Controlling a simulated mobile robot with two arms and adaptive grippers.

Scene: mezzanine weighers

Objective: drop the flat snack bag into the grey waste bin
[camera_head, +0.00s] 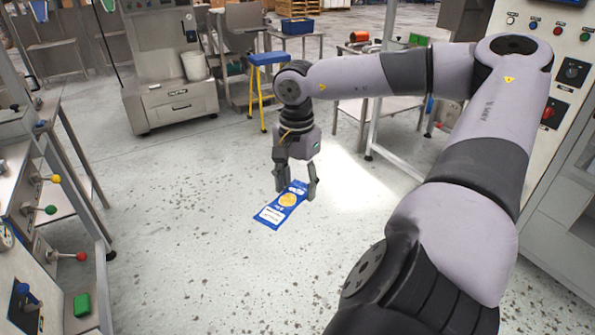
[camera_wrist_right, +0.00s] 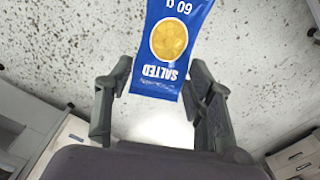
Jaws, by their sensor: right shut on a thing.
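The flat snack bag (camera_head: 281,206) is blue with a yellow round picture and a pale label. My right gripper (camera_head: 296,187) is shut on it, and the bag hangs tilted below the fingers over the speckled floor. In the right wrist view the bag (camera_wrist_right: 170,45) shows "SALTED" and "60 g", with its lower end between the two fingers (camera_wrist_right: 158,98). Its far end is cut off by the top edge. I cannot make out a grey waste bin in either view. My left gripper is not in view.
A blue-topped stool (camera_head: 268,59) with yellow legs stands behind the gripper. Lever panels (camera_head: 40,210) line the left and a control cabinet (camera_head: 563,150) the right. The middle floor is clear.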

